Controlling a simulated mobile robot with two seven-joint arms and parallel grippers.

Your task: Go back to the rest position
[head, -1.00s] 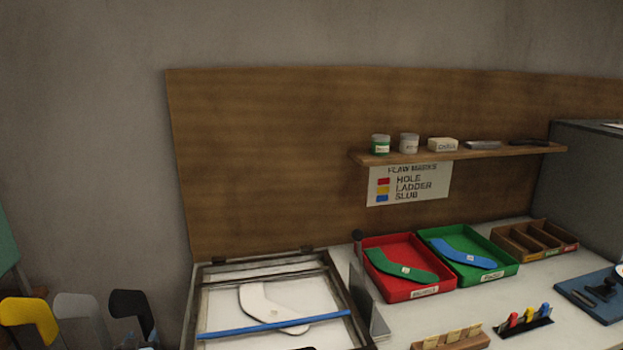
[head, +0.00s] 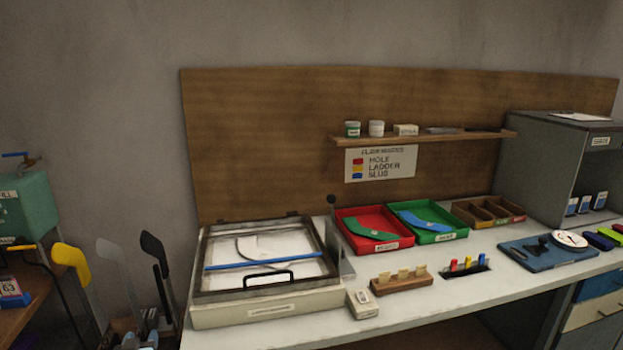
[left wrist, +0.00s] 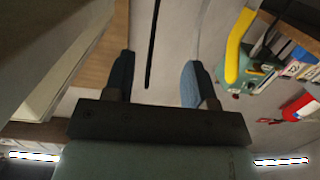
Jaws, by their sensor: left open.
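My left gripper (left wrist: 156,78) shows in the left wrist view, with its two blue-padded fingers apart and nothing held between them. I cannot make out either gripper in the head view, and my right gripper is in no frame. In the head view, a framed light box (head: 265,310) with a dark handle and a blue bar stands on the white bench (head: 330,325). A white sock shape lies under its lid, partly hidden.
A red tray (head: 378,248) holds a green sock, and a green tray (head: 437,238) holds a blue one. A wooden block (head: 401,285), a pen rack (head: 467,268) and a blue board (head: 545,258) stand on the bench. Sock boards, including a yellow one (head: 68,258), stand at left.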

